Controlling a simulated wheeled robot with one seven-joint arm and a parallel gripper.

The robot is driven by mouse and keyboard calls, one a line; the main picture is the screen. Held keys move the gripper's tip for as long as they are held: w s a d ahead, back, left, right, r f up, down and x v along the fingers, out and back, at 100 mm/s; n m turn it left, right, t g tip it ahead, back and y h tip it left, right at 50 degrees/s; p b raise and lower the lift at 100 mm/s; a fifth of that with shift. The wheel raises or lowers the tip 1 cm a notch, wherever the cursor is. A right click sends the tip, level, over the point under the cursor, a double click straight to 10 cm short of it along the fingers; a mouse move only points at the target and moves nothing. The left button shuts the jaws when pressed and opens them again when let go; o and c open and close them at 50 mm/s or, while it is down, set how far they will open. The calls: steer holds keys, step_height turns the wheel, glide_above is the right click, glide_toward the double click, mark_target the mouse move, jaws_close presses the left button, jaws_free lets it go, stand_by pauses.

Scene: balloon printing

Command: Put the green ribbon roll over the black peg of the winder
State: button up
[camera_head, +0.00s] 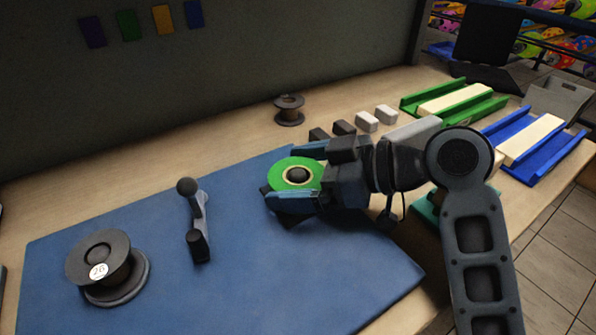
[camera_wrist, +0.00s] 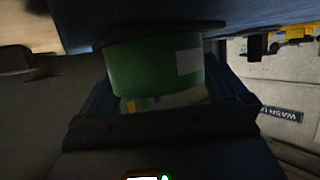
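The green ribbon roll (camera_head: 281,169) has a pale core and lies flat at the blue mat's right side. The winder's black peg (camera_head: 297,175) shows as a dark round knob in the roll's hole, so the roll appears to be around it. A dark base (camera_head: 266,192) shows partly below. My gripper (camera_head: 301,175) has a finger on each side of the roll and appears shut on it. In the wrist view the green roll (camera_wrist: 140,70) sits between the fingers of my gripper (camera_wrist: 160,75), close against a dark plate (camera_wrist: 165,30); I cannot tell whether it touches the plate.
A black spool marked 26 (camera_head: 98,253) and a lever with a dark knob (camera_head: 196,215) stand on the blue mat (camera_head: 220,290). Green (camera_head: 455,102) and blue trays (camera_head: 532,146) stand right.

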steer(key=shift+s+f, duration=0.1)
steer(key=shift+f, duration=0.6)
steer(key=shift+d+r, duration=0.15)
steer(key=shift+d, duration=0.2)
steer(key=v, duration=0.3)
steer(key=r+v, duration=0.1)
steer(key=v, duration=0.3)
steer(key=shift+r, duration=0.15)
